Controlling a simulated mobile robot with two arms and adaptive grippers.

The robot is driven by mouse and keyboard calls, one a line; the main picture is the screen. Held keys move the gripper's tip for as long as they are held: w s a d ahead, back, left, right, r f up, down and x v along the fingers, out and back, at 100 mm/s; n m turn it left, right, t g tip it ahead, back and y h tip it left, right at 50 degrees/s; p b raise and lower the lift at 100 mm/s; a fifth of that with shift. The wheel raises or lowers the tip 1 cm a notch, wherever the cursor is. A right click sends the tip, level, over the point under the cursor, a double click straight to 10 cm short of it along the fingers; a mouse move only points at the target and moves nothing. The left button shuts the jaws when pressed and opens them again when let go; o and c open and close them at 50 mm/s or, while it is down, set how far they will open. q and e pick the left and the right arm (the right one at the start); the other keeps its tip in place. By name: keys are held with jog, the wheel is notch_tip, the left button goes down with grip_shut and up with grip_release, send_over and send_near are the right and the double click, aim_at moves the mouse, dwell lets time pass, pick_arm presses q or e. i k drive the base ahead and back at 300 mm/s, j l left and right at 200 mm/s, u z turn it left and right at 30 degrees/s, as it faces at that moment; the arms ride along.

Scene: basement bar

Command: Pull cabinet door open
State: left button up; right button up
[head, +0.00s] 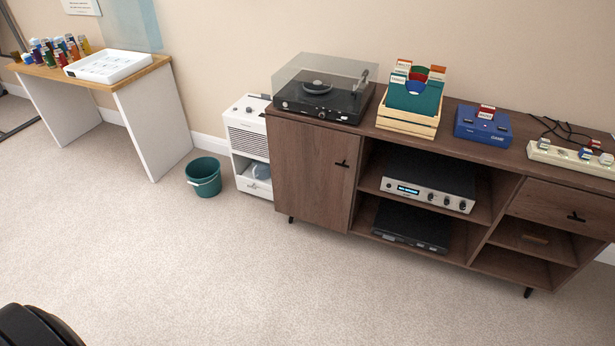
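The brown wooden cabinet (450,260) stands against the wall on the right side of the head view. Its door (305,175) is at the left end and looks shut. A small black handle (342,164) sits near the door's right edge, above mid-height. To the right of the door are open shelves, and a drawer (555,205) with its own black handle (576,217) is at the far right. Neither of my grippers shows in the head view.
A white slatted unit (247,140) stands close to the cabinet's left side, with a green bucket (204,176) beside it. A record player (322,95) sits on the cabinet top above the door. A table (125,80) stands at the upper left. The carpet in front is clear.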

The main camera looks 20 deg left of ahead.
aim_at(313, 167)
jog(key=i+j, duration=0.2)
jog(key=j, duration=0.15)
jog(key=i+j+u, duration=0.15)
jog(key=j, duration=0.2)
jog(key=i+j, duration=0.25)
jog(key=k+j+u, duration=0.05)
jog(key=j, duration=0.05)
